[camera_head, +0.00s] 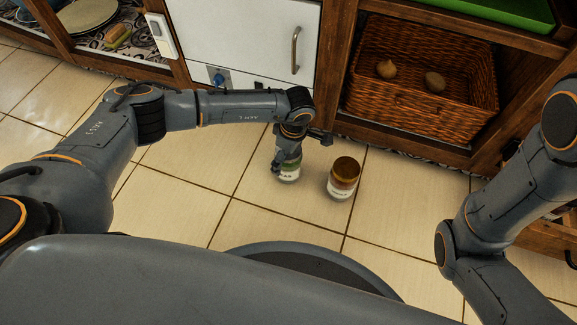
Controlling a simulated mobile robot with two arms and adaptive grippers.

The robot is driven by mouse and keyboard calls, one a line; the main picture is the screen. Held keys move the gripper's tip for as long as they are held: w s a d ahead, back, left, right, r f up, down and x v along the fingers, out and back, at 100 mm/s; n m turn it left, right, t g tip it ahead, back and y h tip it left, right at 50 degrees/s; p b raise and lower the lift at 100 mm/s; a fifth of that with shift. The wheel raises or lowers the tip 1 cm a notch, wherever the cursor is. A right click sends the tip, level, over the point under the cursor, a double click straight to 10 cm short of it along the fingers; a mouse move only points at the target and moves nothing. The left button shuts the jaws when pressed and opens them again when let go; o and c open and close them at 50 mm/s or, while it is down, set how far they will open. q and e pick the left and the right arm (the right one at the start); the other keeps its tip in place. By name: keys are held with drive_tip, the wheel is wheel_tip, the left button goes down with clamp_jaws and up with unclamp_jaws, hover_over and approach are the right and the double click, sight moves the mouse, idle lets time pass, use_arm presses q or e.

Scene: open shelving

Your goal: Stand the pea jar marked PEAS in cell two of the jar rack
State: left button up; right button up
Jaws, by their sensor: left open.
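A glass jar with green contents and a white label (289,176) stands upright on the tiled floor. The label print is too small to read. My left gripper (286,160) reaches down over this jar from above, its fingers open at the jar's upper part. It hides the jar's top, and I cannot tell whether the fingers touch the glass. A second jar (343,179), with a brown lid, reddish-brown contents and a white label, stands just to the right. My right arm shows at the right edge, but its gripper is out of view. I see no jar rack.
A wicker basket (422,85) with two onion-like items sits in the wooden shelving behind the jars. A green tray (490,12) is above it. A white cabinet door (240,40) with a metal handle stands behind the left arm. Floor around the jars is clear.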

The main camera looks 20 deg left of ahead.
use_arm(q)
drive_tip(key=shift+a+f, duration=0.1)
drive_tip(key=shift+f, duration=0.35)
drive_tip(key=shift+r, duration=0.1)
drive_tip(key=c, duration=1.6)
drive_tip(key=shift+w, duration=0.1)
drive_tip(key=shift+c, duration=0.7)
drive_tip(key=shift+r, duration=0.15)
